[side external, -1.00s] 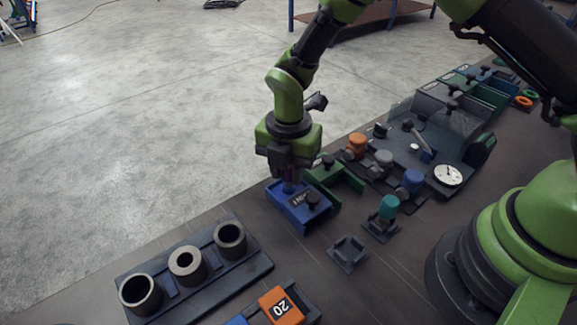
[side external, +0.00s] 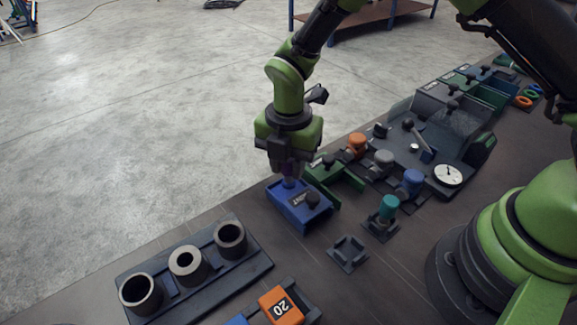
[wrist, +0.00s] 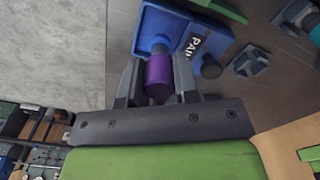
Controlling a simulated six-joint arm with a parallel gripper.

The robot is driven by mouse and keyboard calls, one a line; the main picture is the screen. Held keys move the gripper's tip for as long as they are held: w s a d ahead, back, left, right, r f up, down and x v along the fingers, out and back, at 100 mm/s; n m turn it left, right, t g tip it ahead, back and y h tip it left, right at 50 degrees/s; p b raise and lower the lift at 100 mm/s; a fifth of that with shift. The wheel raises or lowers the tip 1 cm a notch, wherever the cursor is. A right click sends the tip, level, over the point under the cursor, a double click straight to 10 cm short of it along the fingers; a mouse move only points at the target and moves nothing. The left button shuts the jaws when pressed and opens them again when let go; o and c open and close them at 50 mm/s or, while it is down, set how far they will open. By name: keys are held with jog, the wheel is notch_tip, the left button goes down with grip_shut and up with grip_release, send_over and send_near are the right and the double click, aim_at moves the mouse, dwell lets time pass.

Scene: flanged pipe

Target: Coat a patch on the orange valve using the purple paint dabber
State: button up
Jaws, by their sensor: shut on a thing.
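My gripper (side external: 289,172) is shut on the purple paint dabber (wrist: 158,77), just above the blue paint tray (side external: 287,206). I cannot tell whether that end touches the tray. The tray has a label reading PAINT and a dark round knob (side external: 312,199). The orange valve (side external: 357,142) stands to the right of my gripper, on the dark panel. It does not show clearly in the wrist view.
A green tray (side external: 335,173) adjoins the blue one. A lever (side external: 416,132) and a dial (side external: 448,174) are farther right.

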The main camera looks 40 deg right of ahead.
jog(key=shift+r, duration=2.75)
